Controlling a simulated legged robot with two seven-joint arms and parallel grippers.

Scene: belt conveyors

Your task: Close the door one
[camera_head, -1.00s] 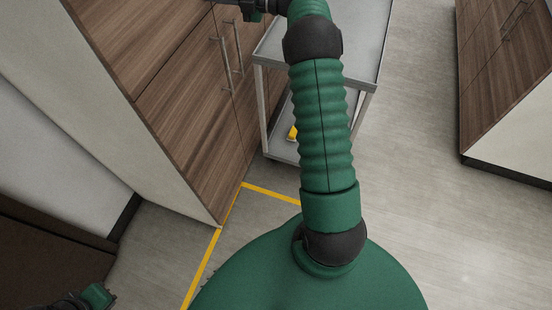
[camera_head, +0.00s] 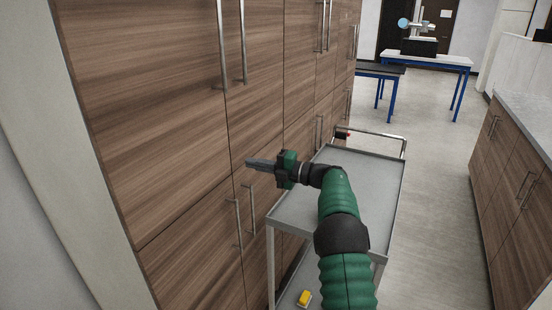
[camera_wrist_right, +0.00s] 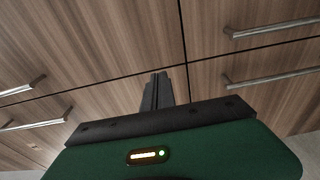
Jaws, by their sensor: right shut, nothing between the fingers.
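A tall wood-grain cabinet with several doors stands at the left in the head view. Its upper left door (camera_head: 150,90) and lower left door (camera_head: 190,250) both look flush with the front, with no gap that I can see. Which of them is door one, I cannot tell. My right gripper (camera_head: 250,163) is shut and empty, pointing left at the cabinet front near the seam between upper and lower doors. In the right wrist view its fingers (camera_wrist_right: 158,85) lie before the wood panels; whether they touch is unclear. My left gripper is out of view.
Metal bar handles (camera_head: 221,45) stick out from the doors. A grey metal cart (camera_head: 370,180) stands beside the cabinet under my right arm, with a yellow object (camera_head: 304,298) on its lower shelf. A counter (camera_head: 510,190) is at the right; open floor (camera_head: 435,190) lies between.

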